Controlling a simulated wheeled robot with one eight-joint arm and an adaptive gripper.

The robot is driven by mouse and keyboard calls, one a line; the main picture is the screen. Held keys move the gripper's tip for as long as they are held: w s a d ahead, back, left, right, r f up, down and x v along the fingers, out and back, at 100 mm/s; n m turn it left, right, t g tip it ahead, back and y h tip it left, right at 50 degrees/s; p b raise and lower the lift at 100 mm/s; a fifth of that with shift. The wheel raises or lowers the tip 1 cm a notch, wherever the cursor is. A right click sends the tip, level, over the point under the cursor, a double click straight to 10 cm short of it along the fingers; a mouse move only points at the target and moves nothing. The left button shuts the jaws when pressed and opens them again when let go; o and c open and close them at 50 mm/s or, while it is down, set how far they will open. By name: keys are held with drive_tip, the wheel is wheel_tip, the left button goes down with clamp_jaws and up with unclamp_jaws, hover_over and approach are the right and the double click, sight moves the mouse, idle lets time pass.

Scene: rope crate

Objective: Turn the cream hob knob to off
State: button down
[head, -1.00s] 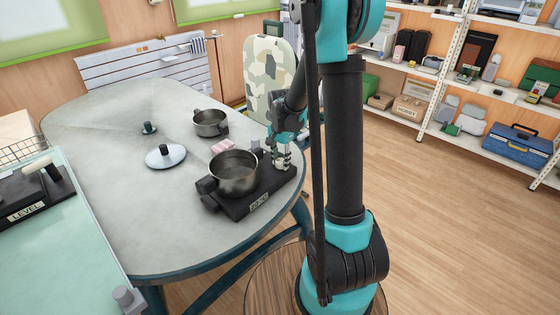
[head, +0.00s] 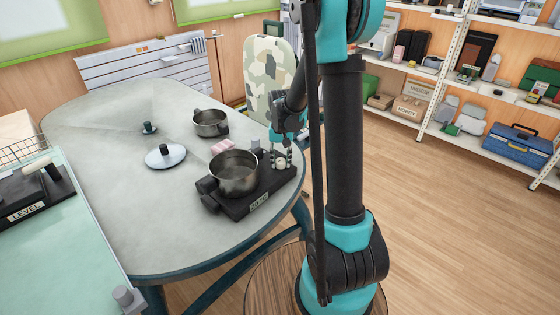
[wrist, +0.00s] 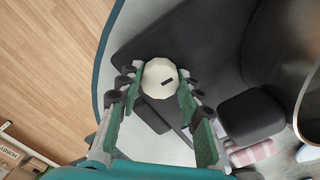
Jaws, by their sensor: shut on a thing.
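The cream hob knob (wrist: 157,74) is a round, faceted cap with a short dark mark on it, near the middle of the wrist view. It sits at the right end of the black hob (head: 236,207) and also shows small in the head view (head: 281,163). My gripper (wrist: 160,84) reaches down over the knob, with a fingertip on either side, shut on it. In the head view my gripper (head: 281,158) stands at the hob's right end. A steel pot (head: 234,172) with dark handles stands on the hob. The off position cannot be read.
A second pot (head: 210,122), a round lid (head: 166,156), a smaller knobbed piece (head: 149,128) and a pink checked cloth (head: 223,146) lie on the grey table (head: 110,170). The table's edge runs close beside the hob. The table's front left is clear.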

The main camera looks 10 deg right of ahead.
sight(281, 160)
drive_tip(key=n, duration=0.5)
drive_tip(key=c, duration=1.2)
unclamp_jaws()
drive_tip(key=shift+r, duration=2.45)
